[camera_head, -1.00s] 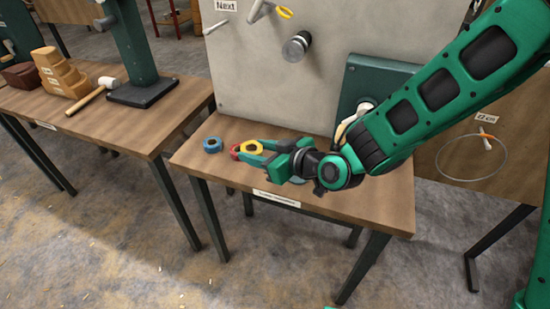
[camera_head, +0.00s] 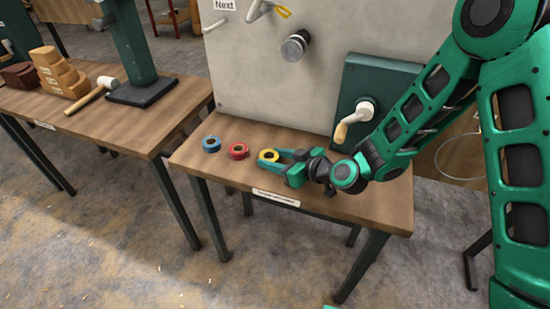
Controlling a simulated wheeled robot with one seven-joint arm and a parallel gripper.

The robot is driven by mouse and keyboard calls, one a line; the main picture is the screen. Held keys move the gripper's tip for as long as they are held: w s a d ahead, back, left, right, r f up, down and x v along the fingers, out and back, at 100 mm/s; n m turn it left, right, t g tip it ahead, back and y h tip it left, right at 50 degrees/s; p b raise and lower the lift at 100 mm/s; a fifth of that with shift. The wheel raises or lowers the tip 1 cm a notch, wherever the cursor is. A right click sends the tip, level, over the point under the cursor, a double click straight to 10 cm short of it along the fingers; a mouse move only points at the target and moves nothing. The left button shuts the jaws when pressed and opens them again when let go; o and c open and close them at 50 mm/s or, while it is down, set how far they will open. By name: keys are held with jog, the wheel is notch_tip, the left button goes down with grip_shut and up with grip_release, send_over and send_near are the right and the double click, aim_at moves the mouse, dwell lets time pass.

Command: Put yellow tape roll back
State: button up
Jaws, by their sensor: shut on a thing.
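The yellow tape roll (camera_head: 268,155) is at the middle of the wooden table (camera_head: 215,172), right of the red and blue rolls. My gripper (camera_head: 277,158) reaches in from the right, low over the tabletop, with its green fingers shut on the yellow roll. The roll is at or very near the table surface; I cannot tell whether it touches. The red tape roll (camera_head: 238,151) and the blue tape roll (camera_head: 212,144) lie flat to its left, apart from each other and from the yellow one.
A grey panel (camera_head: 255,85) stands along the table's back, with a green box and crank handle (camera_head: 355,120) behind my arm. A label (camera_head: 276,197) is on the table's front edge. A second table at left holds wooden blocks (camera_head: 60,72) and a mallet (camera_head: 93,95).

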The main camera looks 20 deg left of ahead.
jog(key=o, duration=1.1)
jog(key=shift+c, duration=0.2)
jog(key=shift+r, duration=0.1)
jog(key=v, duration=1)
jog(key=shift+s+d, duration=0.15)
jog(key=shift+d, duration=0.2)
jog(key=shift+s+d+r, duration=0.3)
jog(key=shift+d, duration=0.15)
jog(key=shift+d, duration=0.1)
